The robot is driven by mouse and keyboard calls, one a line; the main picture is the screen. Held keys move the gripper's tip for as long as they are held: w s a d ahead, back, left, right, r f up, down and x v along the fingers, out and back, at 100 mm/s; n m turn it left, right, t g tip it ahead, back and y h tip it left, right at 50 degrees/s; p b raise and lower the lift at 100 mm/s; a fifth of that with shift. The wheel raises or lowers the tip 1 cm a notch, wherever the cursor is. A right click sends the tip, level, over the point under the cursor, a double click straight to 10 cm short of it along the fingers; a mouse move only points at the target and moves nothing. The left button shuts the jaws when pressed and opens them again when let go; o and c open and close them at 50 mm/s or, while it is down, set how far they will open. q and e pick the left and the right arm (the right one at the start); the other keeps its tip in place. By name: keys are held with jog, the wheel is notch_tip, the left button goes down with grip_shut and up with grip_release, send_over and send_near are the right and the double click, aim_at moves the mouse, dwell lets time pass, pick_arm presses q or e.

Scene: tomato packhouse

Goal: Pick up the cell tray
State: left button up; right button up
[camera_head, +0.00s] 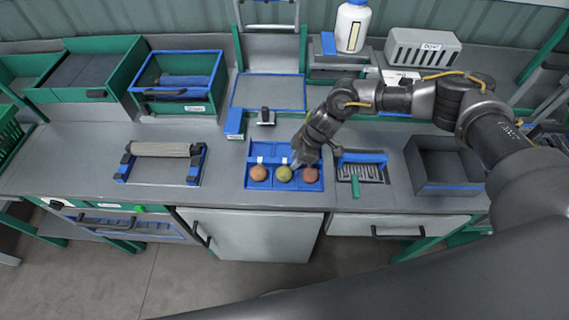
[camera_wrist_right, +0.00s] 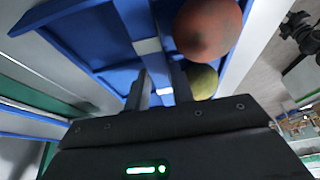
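The cell tray (camera_head: 248,183) is blue and lies flat on the grey worktop. Its front row holds three round fruits: an orange one (camera_head: 259,173), a green-yellow one (camera_head: 284,174) and a reddish one (camera_head: 311,174). My right gripper (camera_head: 297,163) reaches down at the tray's middle, just behind the fruits. In the right wrist view its two fingers (camera_wrist_right: 160,78) stand apart with a blue, white-marked part of the tray between them; whether they press on it is unclear. The reddish fruit (camera_wrist_right: 208,28) and the green-yellow one (camera_wrist_right: 202,82) are close beside them. My left gripper is out of view.
Right of the tray are a blue-edged rack with a green handle (camera_head: 356,186) and a grey bin (camera_head: 440,187). A roller on a blue-ended stand (camera_head: 160,149) is at left. Behind are a blue block (camera_head: 234,123) and a blue-framed panel (camera_head: 267,92). Worktop between roller and tray is clear.

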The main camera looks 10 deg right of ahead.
jog(key=shift+f, duration=0.2)
jog(key=shift+c, duration=0.3)
grip_shut()
jog(key=shift+r, duration=0.2)
